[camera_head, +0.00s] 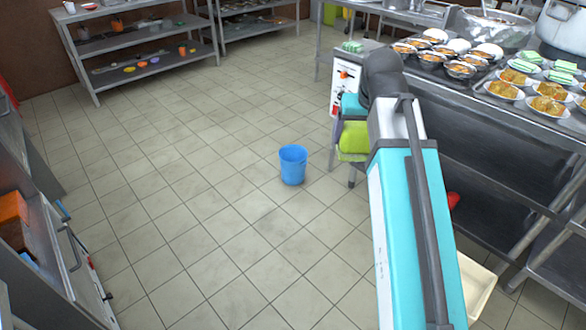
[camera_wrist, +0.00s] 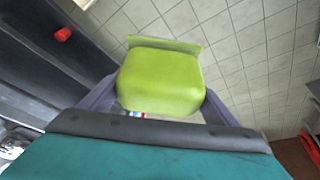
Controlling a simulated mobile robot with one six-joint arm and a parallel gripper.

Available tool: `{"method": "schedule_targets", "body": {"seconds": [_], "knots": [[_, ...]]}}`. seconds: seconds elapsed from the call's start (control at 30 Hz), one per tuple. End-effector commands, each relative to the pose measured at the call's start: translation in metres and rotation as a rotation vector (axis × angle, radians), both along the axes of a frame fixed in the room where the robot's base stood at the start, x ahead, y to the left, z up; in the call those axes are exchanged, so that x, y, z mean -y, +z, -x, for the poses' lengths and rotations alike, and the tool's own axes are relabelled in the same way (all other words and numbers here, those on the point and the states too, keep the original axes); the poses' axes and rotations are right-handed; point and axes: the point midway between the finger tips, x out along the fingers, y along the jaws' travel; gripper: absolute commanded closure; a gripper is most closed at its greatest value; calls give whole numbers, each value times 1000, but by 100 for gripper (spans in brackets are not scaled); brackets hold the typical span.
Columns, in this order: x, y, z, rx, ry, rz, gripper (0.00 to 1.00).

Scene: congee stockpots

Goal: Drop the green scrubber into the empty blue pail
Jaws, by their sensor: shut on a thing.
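The green scrubber (camera_wrist: 160,82) is a lime-green block with a thin flat edge, held between the two fingers of my gripper (camera_wrist: 160,98) in the wrist view. It also shows in the head view (camera_head: 353,141) at the end of my arm, where my fingers are mostly hidden. The blue pail (camera_head: 292,165) stands upright on the tiled floor in the head view, to the left of the scrubber and apart from it. Its inside is only partly visible. The pail does not show in the wrist view.
A steel counter (camera_head: 465,95) with several filled bowls runs along the right. A low shelf unit (camera_head: 140,55) stands at the back left and a cabinet (camera_head: 60,255) at the left. A red object (camera_wrist: 63,34) lies beneath the counter. The floor around the pail is clear.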

Motion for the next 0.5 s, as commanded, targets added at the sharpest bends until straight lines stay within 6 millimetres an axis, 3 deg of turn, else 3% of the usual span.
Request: {"method": "schedule_targets", "body": {"seconds": [0.5], "knots": [[-2, 32, 2, 0, 0, 0, 42]]}}
